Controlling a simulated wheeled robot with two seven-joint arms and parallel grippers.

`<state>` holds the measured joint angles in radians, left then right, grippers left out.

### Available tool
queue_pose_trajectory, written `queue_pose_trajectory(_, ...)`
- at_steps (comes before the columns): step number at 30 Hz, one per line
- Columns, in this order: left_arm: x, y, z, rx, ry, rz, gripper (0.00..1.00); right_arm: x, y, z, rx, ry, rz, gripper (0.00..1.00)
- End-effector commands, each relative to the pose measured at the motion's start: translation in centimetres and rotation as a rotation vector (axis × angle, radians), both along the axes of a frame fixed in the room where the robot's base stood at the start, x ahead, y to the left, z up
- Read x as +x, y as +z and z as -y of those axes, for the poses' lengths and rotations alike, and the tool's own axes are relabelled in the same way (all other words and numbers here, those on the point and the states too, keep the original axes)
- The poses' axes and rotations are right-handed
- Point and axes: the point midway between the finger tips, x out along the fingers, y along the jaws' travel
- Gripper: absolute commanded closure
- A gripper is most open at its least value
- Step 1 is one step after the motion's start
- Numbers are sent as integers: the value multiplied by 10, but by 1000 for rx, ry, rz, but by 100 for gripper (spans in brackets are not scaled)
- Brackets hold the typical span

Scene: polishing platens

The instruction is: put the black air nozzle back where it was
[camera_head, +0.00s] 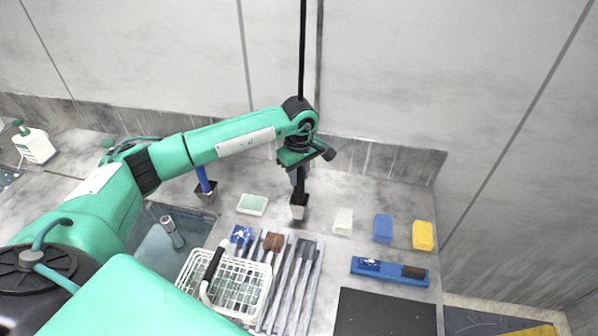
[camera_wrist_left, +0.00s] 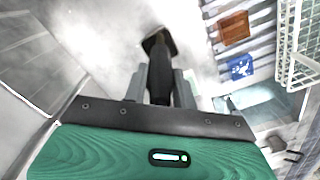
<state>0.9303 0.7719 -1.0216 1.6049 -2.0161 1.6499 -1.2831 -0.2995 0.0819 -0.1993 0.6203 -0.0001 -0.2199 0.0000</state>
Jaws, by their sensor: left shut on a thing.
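My left gripper (camera_head: 299,178) is shut on the black air nozzle (camera_wrist_left: 160,72), which hangs down between the fingers. In the head view the lower end of the nozzle (camera_head: 300,187) is at the mouth of a small holder cup (camera_head: 298,212) on the counter near the back wall. In the left wrist view the far end of the nozzle meets a dark square shape, seemingly the cup's opening. I cannot tell how deep the nozzle sits in the cup. My right gripper is not in view.
A blue nozzle (camera_head: 204,180) stands in a similar cup to the left. A pale green block (camera_head: 252,204) and white, blue and yellow blocks lie on either side. A sink is at left.

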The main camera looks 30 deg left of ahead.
Motion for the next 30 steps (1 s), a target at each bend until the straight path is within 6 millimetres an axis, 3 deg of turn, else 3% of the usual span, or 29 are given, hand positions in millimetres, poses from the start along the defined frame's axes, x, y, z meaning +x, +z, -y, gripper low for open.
queue_pose_trajectory(6, 0, -4, 0, 0, 0, 1, 96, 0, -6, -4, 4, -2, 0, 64)
queue_pose_trajectory(7, 0, -3, 0, 0, 0, 0, 67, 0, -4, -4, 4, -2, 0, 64)
queue_pose_trajectory(9, 0, -2, 0, 0, 0, 0, 53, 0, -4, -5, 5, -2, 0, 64)
queue_pose_trajectory(10, 0, -2, 0, 0, 0, 0, 51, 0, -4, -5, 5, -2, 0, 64)
queue_pose_trajectory(21, 0, 3, 0, 0, 1, 0, 51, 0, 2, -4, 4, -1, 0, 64)
queue_pose_trajectory(23, 1, 5, 0, -1, 0, 4, 51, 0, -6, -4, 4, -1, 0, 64)
queue_pose_trajectory(30, 1, 51, 0, -1, 0, 7, 51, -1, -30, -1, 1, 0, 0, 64)
